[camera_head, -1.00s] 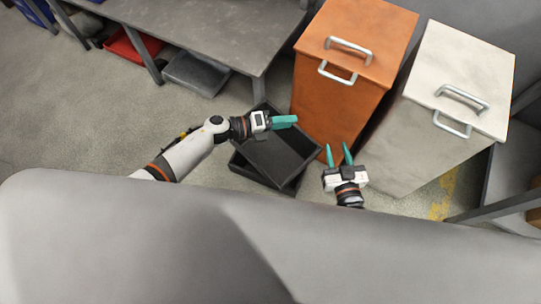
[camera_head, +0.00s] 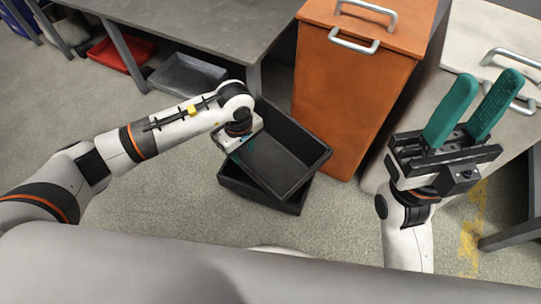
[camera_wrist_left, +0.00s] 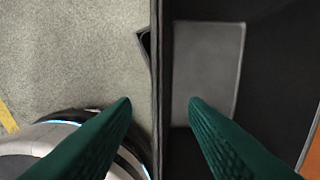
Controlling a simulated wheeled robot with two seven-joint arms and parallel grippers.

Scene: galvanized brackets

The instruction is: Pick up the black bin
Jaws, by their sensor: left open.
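Two black bins are stacked on the floor. The upper black bin (camera_head: 302,139) is empty and sits turned on the lower black bin (camera_head: 250,192). My left gripper (camera_head: 242,152) points down at the upper bin's left rim, with its teal fingers open. In the left wrist view the bin's wall (camera_wrist_left: 157,50) runs between the fingers of my left gripper (camera_wrist_left: 160,100), one finger on each side; I cannot tell whether they touch it. My right gripper (camera_head: 488,82) is open and empty, raised in front of the pale cabinet.
An orange cabinet (camera_head: 345,100) with metal handles stands right behind the bins, and a pale cabinet (camera_head: 460,40) stands beside it. A grey table (camera_head: 215,35) is at the back left, with a grey tray (camera_head: 187,75) and a red tray (camera_head: 120,53) beneath. Floor at left is open.

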